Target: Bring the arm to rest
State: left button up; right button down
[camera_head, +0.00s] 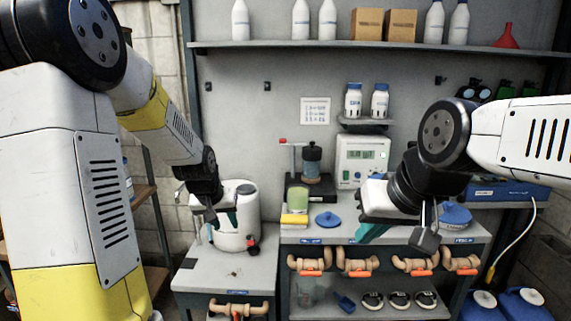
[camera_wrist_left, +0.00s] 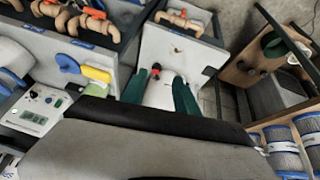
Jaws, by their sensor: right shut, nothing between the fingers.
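My left arm comes in from the left. Its gripper (camera_head: 220,225) hangs in front of the white round tank (camera_head: 240,232) on the lower left bench. In the left wrist view its two teal fingers (camera_wrist_left: 160,76) are spread apart, with the white tank (camera_wrist_left: 162,93) seen between them. I see nothing held. My right arm comes in from the right. Its gripper (camera_head: 371,233) is over the front of the main bench, with teal fingers shut and nothing seen in them. The wrist hides part of the bench behind it.
The main bench (camera_head: 300,236) holds a yellow sponge (camera_head: 294,220), a green-filled beaker (camera_head: 298,200), a blue lid (camera_head: 328,219), a stirrer stand (camera_head: 311,180) and a white meter (camera_head: 362,160). Orange-handled valves (camera_head: 358,265) line its front. Blue jugs (camera_head: 525,303) stand at lower right.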

pick_arm(q)
jog(key=s+d+r, duration=0.1)
jog(key=s+r, duration=0.3)
jog(key=s, duration=0.4)
jog(key=s+d+r, duration=0.1)
jog(key=s+r, duration=0.4)
jog(key=s, duration=0.3)
jog(key=s+r+m+h, duration=0.1)
jog(key=s+r, duration=0.3)
jog(key=s, duration=0.4)
jog(key=shift+s+d+r+t, duration=0.2)
jog(key=shift+d+r+t, duration=0.2)
jog(key=shift+o, duration=0.2)
